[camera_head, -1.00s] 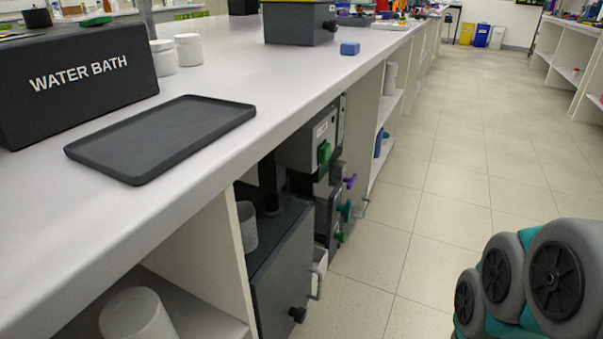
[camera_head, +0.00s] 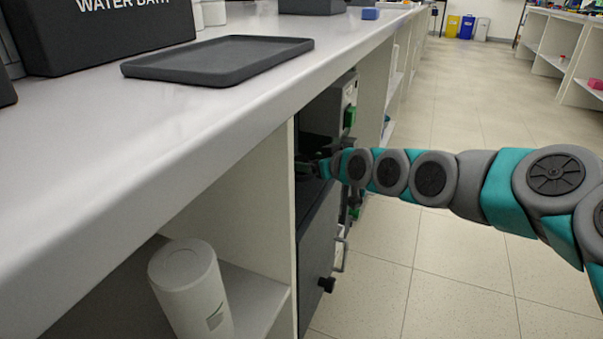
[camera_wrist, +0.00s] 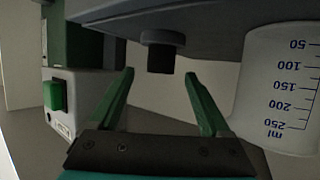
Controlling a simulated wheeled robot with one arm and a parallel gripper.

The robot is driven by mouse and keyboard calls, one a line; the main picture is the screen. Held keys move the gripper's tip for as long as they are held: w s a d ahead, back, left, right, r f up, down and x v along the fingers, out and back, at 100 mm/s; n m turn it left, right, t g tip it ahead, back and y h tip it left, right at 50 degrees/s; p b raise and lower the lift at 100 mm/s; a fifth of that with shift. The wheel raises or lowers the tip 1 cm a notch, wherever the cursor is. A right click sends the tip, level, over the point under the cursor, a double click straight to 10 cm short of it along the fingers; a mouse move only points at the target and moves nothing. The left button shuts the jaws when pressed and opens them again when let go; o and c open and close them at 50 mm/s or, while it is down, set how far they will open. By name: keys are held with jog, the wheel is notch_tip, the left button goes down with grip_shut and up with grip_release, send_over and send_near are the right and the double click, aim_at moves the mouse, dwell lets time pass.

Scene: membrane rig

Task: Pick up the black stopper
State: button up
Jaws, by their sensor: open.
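The black stopper (camera_wrist: 161,55) shows in the wrist view, a dark short cylinder with a wider rim, against the dark grey cabinet top (camera_wrist: 210,18). That view appears upside down, as the beaker's numbers are inverted. My gripper (camera_wrist: 159,75) is open, with its green fingers on either side of the stopper's line and the stopper at or just beyond the tips. I see no clear contact. In the head view my gripper (camera_head: 308,166) reaches into the bay under the bench; I cannot make out the stopper there.
A clear graduated beaker (camera_wrist: 285,85) stands close beside the stopper. A pale unit with a green button (camera_wrist: 54,96) is on the other side. The bench top (camera_head: 190,130) overhangs the bay, and a side panel (camera_head: 245,195) bounds it. The floor at right is open.

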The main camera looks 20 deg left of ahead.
jog(key=x, duration=0.6)
jog(key=shift+s+f, duration=0.15)
jog(key=shift+f, duration=0.2)
jog(key=shift+w+a+f, duration=0.1)
jog(key=shift+w+a, duration=0.2)
jog(key=shift+w, duration=0.1)
grip_shut()
